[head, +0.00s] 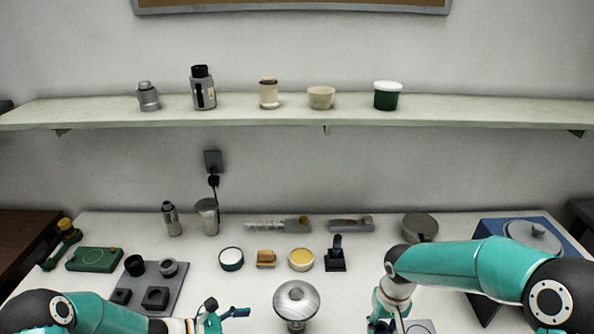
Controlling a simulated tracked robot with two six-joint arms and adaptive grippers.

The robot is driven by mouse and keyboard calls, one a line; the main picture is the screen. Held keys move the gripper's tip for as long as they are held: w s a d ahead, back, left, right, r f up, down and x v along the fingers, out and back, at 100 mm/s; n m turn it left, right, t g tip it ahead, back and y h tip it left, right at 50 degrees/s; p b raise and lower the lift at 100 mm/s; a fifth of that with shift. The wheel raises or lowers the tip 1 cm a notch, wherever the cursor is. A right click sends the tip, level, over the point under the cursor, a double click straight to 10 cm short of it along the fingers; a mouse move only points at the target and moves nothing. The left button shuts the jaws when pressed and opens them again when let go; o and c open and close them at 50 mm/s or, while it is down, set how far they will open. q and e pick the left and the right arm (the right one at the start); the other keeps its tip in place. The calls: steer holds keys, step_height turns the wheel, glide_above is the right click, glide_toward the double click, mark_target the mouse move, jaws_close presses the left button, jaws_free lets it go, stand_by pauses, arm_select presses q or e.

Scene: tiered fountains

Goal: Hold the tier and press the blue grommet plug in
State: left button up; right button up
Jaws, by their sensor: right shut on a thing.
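A silver, round-topped metal piece (296,299), which looks like the fountain tier, stands upright at the front middle of the table. My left gripper (236,314) is to its left, apart from it, pointing right; its jaw opening is not clear. My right gripper (383,324) is to its right, pointing down at the bottom edge of the picture. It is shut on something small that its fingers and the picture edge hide. I cannot make out the blue grommet plug anywhere.
A grey tray (178,300) with dark fittings lies left. Table (262,288) is clear between the grippers around the metal piece.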

mark_target(275, 329)
arm_select(q)
steer(key=b+x, duration=0.3)
steer(key=x, duration=0.4)
steer(key=shift+f, duration=0.15)
arm_select(e)
step_height(275, 329, down, 4)
steer(key=shift+r, duration=0.2)
arm_select(q)
steer(key=shift+w+d+b, duration=0.2)
steer(key=shift+d+b, duration=0.15)
steer(key=shift+d, duration=0.05)
arm_select(e)
steer(key=shift+f, duration=0.2)
arm_select(q)
jaws_close()
steer(key=c, duration=0.8)
jaws_free()
steer(key=v, duration=1.2)
steer(key=shift+f, duration=0.1)
